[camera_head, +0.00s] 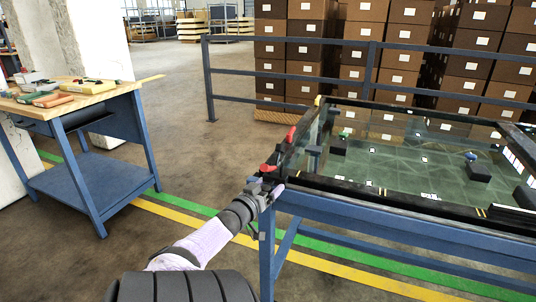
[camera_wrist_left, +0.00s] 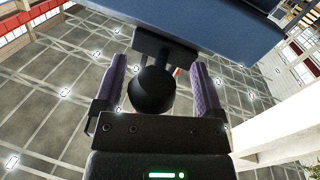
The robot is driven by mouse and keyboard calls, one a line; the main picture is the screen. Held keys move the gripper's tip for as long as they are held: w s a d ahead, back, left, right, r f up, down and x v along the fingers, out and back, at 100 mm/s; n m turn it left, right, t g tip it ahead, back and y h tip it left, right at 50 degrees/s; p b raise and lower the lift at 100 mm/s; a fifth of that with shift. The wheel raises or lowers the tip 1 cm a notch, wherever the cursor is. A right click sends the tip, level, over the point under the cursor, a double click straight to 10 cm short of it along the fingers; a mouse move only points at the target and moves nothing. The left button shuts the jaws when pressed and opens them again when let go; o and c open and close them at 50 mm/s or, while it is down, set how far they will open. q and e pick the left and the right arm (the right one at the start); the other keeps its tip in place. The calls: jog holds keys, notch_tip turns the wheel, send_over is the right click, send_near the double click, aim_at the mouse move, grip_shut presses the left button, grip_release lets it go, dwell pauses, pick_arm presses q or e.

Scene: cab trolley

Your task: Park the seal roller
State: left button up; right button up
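My left gripper (camera_head: 268,186) is at the near left corner of the glass-topped trolley (camera_head: 350,190). In the left wrist view its two purple fingers (camera_wrist_left: 160,85) stand apart, on either side of a round black knob (camera_wrist_left: 152,92). The knob sits below a black block (camera_wrist_left: 165,48) by a blue beam (camera_wrist_left: 200,22); gaps show between it and the fingers. Red parts (camera_head: 291,133) show along the trolley's left edge, one close to my gripper (camera_head: 267,168). I cannot tell for sure which thing is the seal roller. My right gripper is not in view.
A workbench (camera_head: 95,95) with tools stands at the left. A blue railing (camera_head: 290,65) and stacked brown boxes (camera_head: 400,50) are behind the trolley. Small black blocks (camera_head: 480,172) show on the glass area. The floor between bench and trolley is clear.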

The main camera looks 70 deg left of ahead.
pick_arm(q)
jog(key=shift+d, duration=0.1)
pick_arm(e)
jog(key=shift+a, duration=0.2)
pick_arm(q)
jog(key=p+v, duration=0.6)
jog(key=v, duration=0.4)
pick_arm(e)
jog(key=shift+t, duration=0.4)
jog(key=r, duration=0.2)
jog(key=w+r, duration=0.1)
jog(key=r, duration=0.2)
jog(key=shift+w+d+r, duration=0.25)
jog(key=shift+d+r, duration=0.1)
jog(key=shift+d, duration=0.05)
